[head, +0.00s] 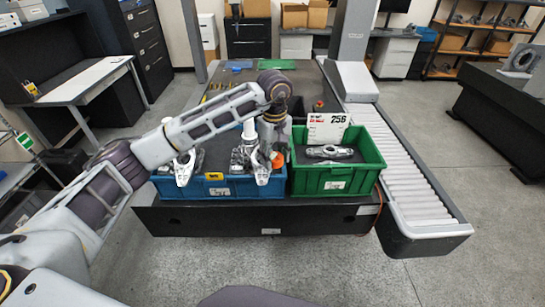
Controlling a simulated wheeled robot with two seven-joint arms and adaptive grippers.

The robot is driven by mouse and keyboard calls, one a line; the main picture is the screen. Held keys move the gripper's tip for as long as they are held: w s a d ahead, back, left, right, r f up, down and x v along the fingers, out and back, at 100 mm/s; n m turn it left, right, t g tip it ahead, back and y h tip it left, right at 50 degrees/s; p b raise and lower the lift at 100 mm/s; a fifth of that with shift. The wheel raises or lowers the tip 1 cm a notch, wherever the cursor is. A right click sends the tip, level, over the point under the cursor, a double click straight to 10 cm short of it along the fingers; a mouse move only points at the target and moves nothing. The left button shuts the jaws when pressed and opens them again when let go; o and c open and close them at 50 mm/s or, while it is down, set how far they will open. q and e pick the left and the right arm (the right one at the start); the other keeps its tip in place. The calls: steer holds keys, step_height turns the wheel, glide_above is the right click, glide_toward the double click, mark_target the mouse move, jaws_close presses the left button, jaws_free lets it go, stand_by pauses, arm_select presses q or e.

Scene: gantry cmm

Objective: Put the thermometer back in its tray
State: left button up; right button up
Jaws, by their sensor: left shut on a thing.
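My left gripper (271,150) comes in from the left and points down at the right end of the blue bin, close to the green bin. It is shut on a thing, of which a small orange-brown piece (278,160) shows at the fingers. This seems to be the thermometer, but it is small and mostly hidden. I cannot make out for certain which item is its tray; a flat blue piece (237,64) and a flat green piece (277,64) lie at the table's far end. My right gripper is not in view.
The blue bin (235,188) holds metal castings. The green bin (335,180) holds a casting (330,152), with a "256" sign (326,128) at its back. A roller conveyor (400,160) and a grey gantry column (351,35) stand to the right. The dark table top is partly free behind the bins.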

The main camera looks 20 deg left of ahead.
mark_target(273, 167)
arm_select(q)
steer(key=w+f+m, duration=0.1)
steer(key=m, duration=0.1)
steer(key=shift+f+m, duration=0.3)
steer(key=shift+f, duration=0.05)
steer(key=s+a+f+m, duration=0.1)
steer(key=a+f+m, duration=0.15)
steer(key=f, duration=0.55)
steer(key=a+f+m, duration=0.2)
steer(key=f+m, duration=0.2)
steer(key=f, duration=0.4)
steer(key=s+a+f, duration=0.3)
steer(key=s+f, duration=0.9)
steer(key=f, duration=0.2)
steer(key=shift+w+r+m, duration=0.1)
steer(key=shift+m, duration=0.15)
